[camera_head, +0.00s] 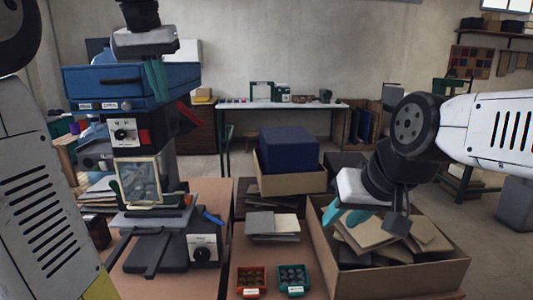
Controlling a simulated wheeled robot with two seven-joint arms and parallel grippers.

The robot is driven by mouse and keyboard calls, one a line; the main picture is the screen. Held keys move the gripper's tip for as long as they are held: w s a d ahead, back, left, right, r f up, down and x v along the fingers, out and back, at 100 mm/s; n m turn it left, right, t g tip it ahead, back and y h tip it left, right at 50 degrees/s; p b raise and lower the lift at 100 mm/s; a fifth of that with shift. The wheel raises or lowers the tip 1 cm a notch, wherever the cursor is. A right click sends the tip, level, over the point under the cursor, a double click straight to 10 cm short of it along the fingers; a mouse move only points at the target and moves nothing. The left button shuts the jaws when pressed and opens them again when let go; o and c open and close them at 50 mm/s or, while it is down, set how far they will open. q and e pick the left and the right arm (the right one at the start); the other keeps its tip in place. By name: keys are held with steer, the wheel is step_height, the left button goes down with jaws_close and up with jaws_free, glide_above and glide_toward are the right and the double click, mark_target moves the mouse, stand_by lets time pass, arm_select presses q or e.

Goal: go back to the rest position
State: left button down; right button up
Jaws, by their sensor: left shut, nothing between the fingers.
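My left gripper (155,80) hangs from the top left, pointing down in front of the blue-topped press machine (130,85). Its teal fingers are together with nothing between them. My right gripper (345,216) comes in from the right, pointing down over the near left part of an open cardboard box (400,282). Its teal fingers look spread apart, and nothing shows held between them. Tan and grey boards (378,232) lie loosely in that box below it. I cannot tell whether the fingertips touch the boards.
A dark blue block (289,148) sits in a second cardboard box (290,182) behind. Grey sheets (272,226) lie on the table, with an orange tray (251,281) and a teal tray (292,280) at the front. A white bench (240,104) stands by the far wall.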

arm_select(q)
steer(key=s+d+f+t, duration=0.1)
steer(key=s+d+f, duration=0.2)
steer(key=s+f, duration=0.2)
steer(key=s+d+f+t+h, duration=0.1)
steer(key=s+d+f, duration=0.2)
steer(key=f, duration=0.6)
steer(key=s+d+f+m+h, duration=0.1)
steer(key=s+d+f, duration=0.2)
steer(key=s+f, duration=0.4)
steer(key=shift+s+f+t, duration=0.35)
steer(key=shift+t, duration=0.05)
